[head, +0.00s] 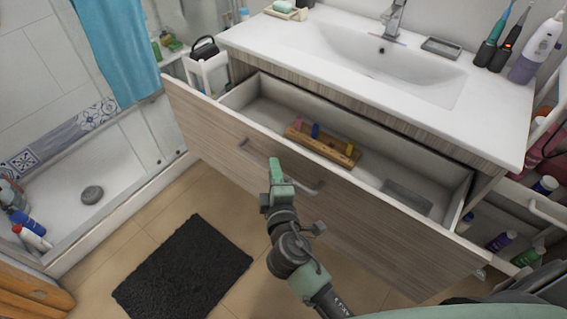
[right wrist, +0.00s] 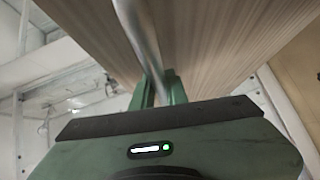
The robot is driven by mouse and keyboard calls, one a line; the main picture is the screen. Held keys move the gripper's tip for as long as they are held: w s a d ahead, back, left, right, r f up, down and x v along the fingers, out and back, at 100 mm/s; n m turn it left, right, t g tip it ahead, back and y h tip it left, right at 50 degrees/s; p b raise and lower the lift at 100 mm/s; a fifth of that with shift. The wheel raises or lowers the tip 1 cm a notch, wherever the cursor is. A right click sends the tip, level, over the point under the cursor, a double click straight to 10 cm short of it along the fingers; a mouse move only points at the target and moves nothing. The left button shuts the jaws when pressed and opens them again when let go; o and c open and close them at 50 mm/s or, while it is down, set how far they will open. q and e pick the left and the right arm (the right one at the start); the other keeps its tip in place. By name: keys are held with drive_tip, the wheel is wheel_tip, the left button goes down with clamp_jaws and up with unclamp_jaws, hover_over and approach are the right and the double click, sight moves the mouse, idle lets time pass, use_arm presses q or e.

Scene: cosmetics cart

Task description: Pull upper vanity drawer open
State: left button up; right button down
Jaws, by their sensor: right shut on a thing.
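The upper vanity drawer (head: 230,130) has a wood-grain front and stands open under the white sink top, its inside showing. Its metal bar handle (head: 308,187) runs across the front and also shows in the right wrist view (right wrist: 136,30). My right gripper (head: 277,172) is at the left part of the handle. In the right wrist view its green fingers (right wrist: 158,88) are shut on the bar. A wooden organizer (head: 322,146) with small coloured items lies inside the drawer, and a grey tray (head: 406,196) lies to its right. My left gripper is not in view.
A white cart (head: 208,72) stands left of the vanity. Bottles and a side rack (head: 535,200) are close at the right. A dark mat (head: 184,272) lies on the floor in front. The shower tray (head: 120,165) is at the left. Electric toothbrushes (head: 505,45) stand on the sink top.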

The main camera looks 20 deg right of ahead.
drive_tip(key=shift+s+a+f, duration=0.1)
drive_tip(key=shift+s+a, duration=0.7)
drive_tip(key=shift+a, duration=0.1)
drive_tip(key=c, duration=1.4)
unclamp_jaws()
drive_tip(key=s+r+b, duration=0.1)
drive_tip(key=s, duration=0.6)
drive_tip(key=shift+s+a+b, duration=0.35)
drive_tip(key=shift+a, duration=0.1)
